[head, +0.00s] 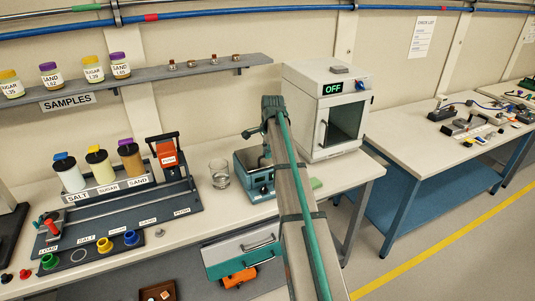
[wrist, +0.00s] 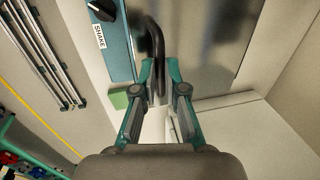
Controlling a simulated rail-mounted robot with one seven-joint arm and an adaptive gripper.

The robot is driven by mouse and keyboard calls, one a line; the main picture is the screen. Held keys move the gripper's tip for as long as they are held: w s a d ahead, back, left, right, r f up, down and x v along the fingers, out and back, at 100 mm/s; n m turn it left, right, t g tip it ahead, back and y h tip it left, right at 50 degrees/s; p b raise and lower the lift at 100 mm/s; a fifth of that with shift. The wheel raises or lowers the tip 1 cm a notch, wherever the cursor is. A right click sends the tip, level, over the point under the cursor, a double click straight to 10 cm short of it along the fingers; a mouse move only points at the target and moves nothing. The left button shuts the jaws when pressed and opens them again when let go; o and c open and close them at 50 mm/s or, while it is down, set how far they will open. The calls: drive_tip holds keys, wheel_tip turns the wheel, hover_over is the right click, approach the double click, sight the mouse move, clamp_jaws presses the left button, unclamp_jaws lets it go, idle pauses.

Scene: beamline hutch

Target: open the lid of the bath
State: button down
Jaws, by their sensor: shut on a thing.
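The bath (head: 260,190) is a small teal box on the bench, left of the white oven. Its teal front panel (wrist: 122,50) shows in the wrist view with a black knob and a "SHAKE" label. The grey metallic lid (wrist: 200,40) lies beside that panel in the wrist view. A dark curved handle (wrist: 156,45) runs down between my fingertips. My gripper (wrist: 160,75) is shut on this handle. In the head view my arm hides part of the bath, so the lid's angle is hard to tell there.
A white oven (head: 305,105) reading "OFF" stands close on the right. A glass beaker (head: 219,174) stands just left of the bath. A green pad (head: 316,183) lies on the bench. A sample shelf (head: 150,80) hangs above, and a bottle rack (head: 105,187) is further left.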

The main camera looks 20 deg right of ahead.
drive_tip(key=w+r, duration=0.9)
drive_tip(key=w, duration=0.4)
drive_tip(key=shift+r, duration=0.25)
drive_tip(key=c, duration=1.7)
unclamp_jaws()
drive_tip(key=shift+s+f, duration=0.1)
drive_tip(key=shift+s, duration=0.2)
drive_tip(key=shift+o, duration=1.3)
drive_tip(key=shift+s, duration=0.1)
drive_tip(key=shift+o, duration=1.1)
drive_tip(key=shift+f, duration=0.15)
drive_tip(key=shift+w+p, duration=0.3)
drive_tip(key=shift+w, duration=0.05)
